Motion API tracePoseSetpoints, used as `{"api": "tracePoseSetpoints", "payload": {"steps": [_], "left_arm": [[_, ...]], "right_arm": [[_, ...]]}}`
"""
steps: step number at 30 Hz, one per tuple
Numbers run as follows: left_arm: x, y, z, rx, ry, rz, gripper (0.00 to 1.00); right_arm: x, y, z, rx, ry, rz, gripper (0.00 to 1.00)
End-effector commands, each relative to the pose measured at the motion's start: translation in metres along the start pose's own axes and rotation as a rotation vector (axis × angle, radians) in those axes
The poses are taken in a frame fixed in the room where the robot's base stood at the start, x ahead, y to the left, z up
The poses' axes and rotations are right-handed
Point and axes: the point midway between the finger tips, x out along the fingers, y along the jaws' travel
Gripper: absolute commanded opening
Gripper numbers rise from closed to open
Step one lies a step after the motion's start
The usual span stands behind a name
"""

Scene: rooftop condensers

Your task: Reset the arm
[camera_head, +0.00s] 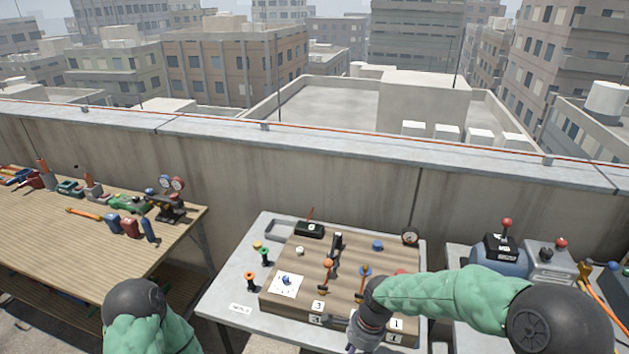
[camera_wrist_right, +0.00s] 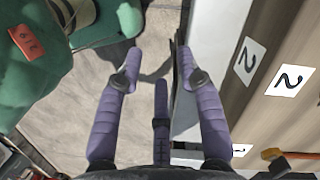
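My right arm, in a green sleeve, reaches in from the right over the front of the brown panel (camera_head: 310,262) on the grey table. My right gripper (camera_wrist_right: 158,58) is open in the right wrist view, its purple fingers spread with nothing between them. It hangs over the gap beside the panel's front edge, above the concrete floor (camera_wrist_right: 125,85). In the head view only a bit of purple shows below the dark wrist at the bottom edge. My left arm shows as a green sleeve with a dark joint at the bottom left; its gripper is out of the picture.
The panel carries orange-topped levers (camera_head: 328,264), a blue knob (camera_head: 377,245) and numbered labels. A wooden bench (camera_head: 60,235) with tools is at left. A blue-grey box with a red-topped joystick (camera_head: 507,223) is at right. A parapet runs behind.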

Motion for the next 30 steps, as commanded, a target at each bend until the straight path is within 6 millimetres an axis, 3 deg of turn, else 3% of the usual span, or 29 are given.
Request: {"api": "tracePoseSetpoints", "payload": {"steps": [1, 6, 15, 19, 24, 30], "left_arm": [[0.0, 0.0, 0.0, 0.0, 0.0, 0.0, 0.4], [0.0, 0.0, 0.0, 0.0, 0.0, 0.0, 0.4], [0.0, 0.0, 0.0, 0.0, 0.0, 0.0, 0.4], [0.0, 0.0, 0.0, 0.0, 0.0, 0.0, 0.4], [0.0, 0.0, 0.0, 0.0, 0.0, 0.0, 0.4], [0.0, 0.0, 0.0, 0.0, 0.0, 0.0, 0.4]], "right_arm": [[0.025, 0.009, -0.001, -0.065, -0.027, 0.009, 0.37], [0.092, 0.033, 0.001, -0.321, -0.092, -0.034, 0.37], [0.178, 0.093, 0.006, -0.702, -0.117, -0.123, 0.37], [0.203, 0.123, 0.009, -0.852, -0.097, -0.151, 0.37], [0.219, 0.148, 0.011, -0.986, -0.066, -0.167, 0.37], [0.223, 0.156, 0.011, -1.037, -0.051, -0.172, 0.37]]}}
